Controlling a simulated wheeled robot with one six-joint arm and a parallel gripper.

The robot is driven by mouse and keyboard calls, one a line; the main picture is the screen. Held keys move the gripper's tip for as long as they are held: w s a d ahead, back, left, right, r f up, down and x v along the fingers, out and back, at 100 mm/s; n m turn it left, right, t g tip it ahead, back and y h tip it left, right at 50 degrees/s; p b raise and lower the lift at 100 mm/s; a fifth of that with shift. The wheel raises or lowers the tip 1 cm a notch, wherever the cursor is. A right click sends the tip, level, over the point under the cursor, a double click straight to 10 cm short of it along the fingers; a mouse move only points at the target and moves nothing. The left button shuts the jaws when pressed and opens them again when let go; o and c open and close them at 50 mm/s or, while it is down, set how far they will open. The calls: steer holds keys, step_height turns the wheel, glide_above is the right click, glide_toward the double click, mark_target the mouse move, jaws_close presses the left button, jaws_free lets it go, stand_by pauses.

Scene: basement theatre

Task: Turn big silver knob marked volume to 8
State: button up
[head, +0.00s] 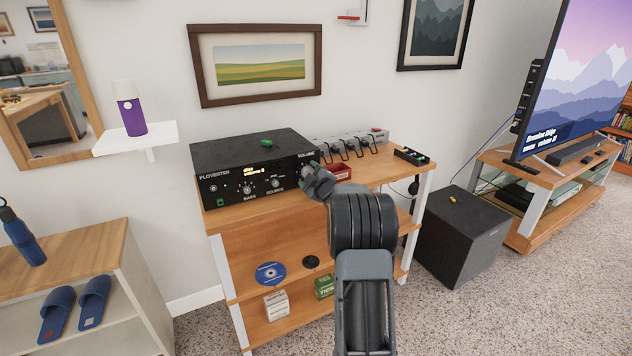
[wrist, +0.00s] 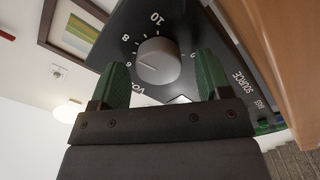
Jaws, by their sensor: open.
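The big silver volume knob (wrist: 158,62) is on the black front panel of the amplifier (head: 250,160), at the panel's right end. In the wrist view, the numbers 6, 8 and 10 show around it, and a faint pointer mark seems to face the 6 side. My gripper (wrist: 161,66) is open, with one green finger on each side of the knob. Gaps show between both fingers and the knob. Amber text glows on the amplifier's display (head: 254,172), too small to read surely.
Smaller bass (head: 249,187) and source (head: 275,183) knobs sit left of the volume knob. A black speaker box (head: 460,235) stands right of the shelf.

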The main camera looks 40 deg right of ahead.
steer(key=s+a, duration=0.2)
steer(key=s, duration=1.1)
steer(key=shift+s+p, duration=0.2)
steer(key=shift+p, duration=0.15)
